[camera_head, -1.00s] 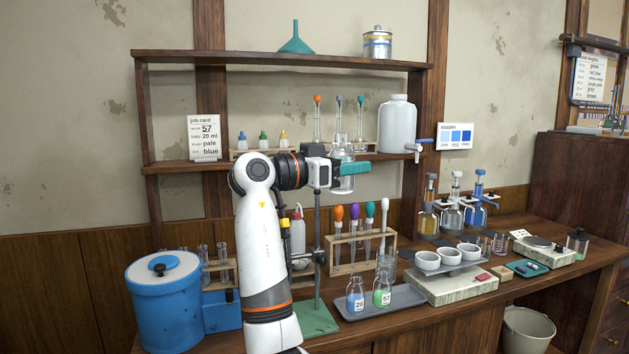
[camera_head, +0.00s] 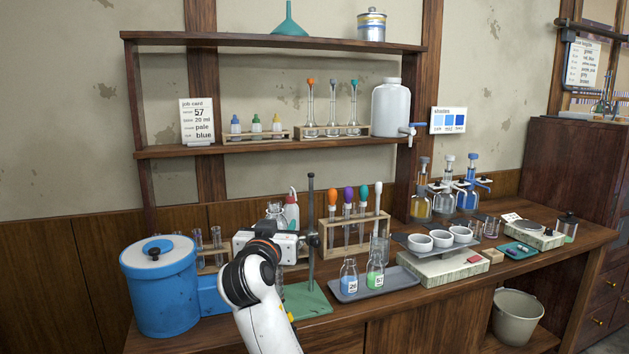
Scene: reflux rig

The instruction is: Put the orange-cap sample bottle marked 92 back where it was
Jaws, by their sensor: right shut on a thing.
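My right gripper (camera_head: 283,240) is low in front of the green-based stand (camera_head: 306,300), at the left of the bench. Its fingers are mostly hidden by my own wrist. A clear glass vessel (camera_head: 275,210) shows just above and behind the gripper; it looks like the flask it is shut on, with its lower part hidden. I cannot make out an orange cap or the number 92 on any bottle. Two small labelled bottles stand on the grey tray: a blue one marked 26 (camera_head: 349,276) and a green one marked 57 (camera_head: 375,268). My left gripper is out of view.
A blue drum (camera_head: 160,292) stands left of my arm. A wooden rack with coloured droppers (camera_head: 329,240) is right of the stand's rod (camera_head: 311,225). The upper shelf (camera_head: 250,147) carries small capped bottles and orange-topped glassware. The grey tray (camera_head: 405,281) has some bare room.

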